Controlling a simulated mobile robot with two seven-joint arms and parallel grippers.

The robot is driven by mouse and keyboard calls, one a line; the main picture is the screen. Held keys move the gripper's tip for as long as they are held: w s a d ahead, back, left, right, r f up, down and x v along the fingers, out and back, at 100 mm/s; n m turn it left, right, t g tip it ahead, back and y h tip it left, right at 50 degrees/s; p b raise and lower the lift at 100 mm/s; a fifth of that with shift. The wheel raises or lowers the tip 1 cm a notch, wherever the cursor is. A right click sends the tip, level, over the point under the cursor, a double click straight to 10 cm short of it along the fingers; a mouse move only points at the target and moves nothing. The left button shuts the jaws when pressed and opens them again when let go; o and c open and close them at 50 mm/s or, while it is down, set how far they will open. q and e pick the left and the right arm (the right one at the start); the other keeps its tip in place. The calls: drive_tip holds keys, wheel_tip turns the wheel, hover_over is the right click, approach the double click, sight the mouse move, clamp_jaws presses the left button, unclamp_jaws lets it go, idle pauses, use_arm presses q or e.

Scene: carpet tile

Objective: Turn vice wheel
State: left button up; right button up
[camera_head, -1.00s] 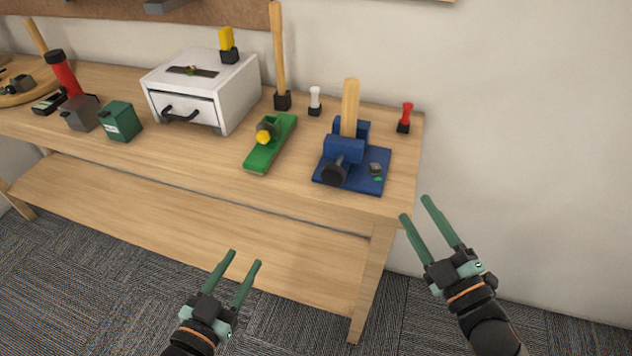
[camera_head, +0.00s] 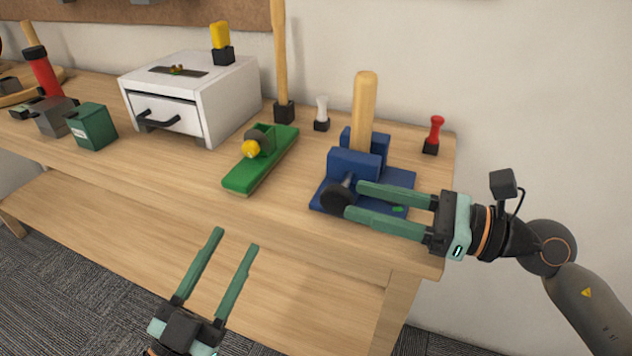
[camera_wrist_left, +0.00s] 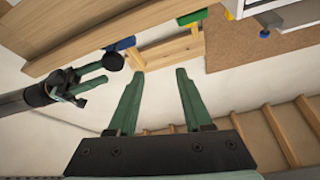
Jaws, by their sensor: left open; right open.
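The blue vice (camera_head: 355,165) stands near the right end of the workbench, with an upright wooden piece (camera_head: 364,112) in its jaws. Its dark round wheel (camera_head: 335,197) faces the bench's front edge. My right gripper (camera_head: 352,201) is open and reaches in from the right, its fingertips at the wheel's right side; I cannot tell whether they touch it. The wheel also shows dark in the left wrist view (camera_wrist_left: 112,61), beside the right gripper (camera_wrist_left: 103,72). My left gripper (camera_head: 236,240) is open and empty in front of the bench; its fingers also show in the left wrist view (camera_wrist_left: 157,75).
A green tool with a yellow knob (camera_head: 250,172) lies left of the vice. Behind stand a tall wooden handle (camera_head: 280,60), a white-handled tool (camera_head: 322,112) and a red-handled tool (camera_head: 434,132). A white drawer box (camera_head: 215,90) and a green box (camera_head: 92,126) stand further left.

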sight(324, 189)
drive_tip(key=x, duration=0.6)
drive_tip(key=shift+a+r+p, duration=0.1)
drive_tip(key=shift+a+p, duration=0.15)
drive_tip(key=shift+p, duration=0.05)
use_arm(q)
drive_tip(key=shift+w+a+f+n+g+y, duration=0.1)
drive_tip(key=shift+w+f+n+g+y, duration=0.2)
drive_tip(key=shift+f, duration=0.55)
drive_tip(key=shift+w+a+f+n+g+y, duration=0.15)
drive_tip(key=shift+f+n+g+y, duration=0.15)
drive_tip(key=shift+f, duration=0.55)
drive_tip(key=shift+w+d+f+n+g+y, duration=0.1)
drive_tip(key=shift+w+f+n+g+y, duration=0.25)
drive_tip(key=shift+f, duration=0.5)
use_arm(e)
drive_tip(key=shift+x, duration=0.75)
use_arm(q)
drive_tip(key=shift+s, duration=0.1)
use_arm(e)
drive_tip(key=shift+w, duration=0.1)
clamp_jaws()
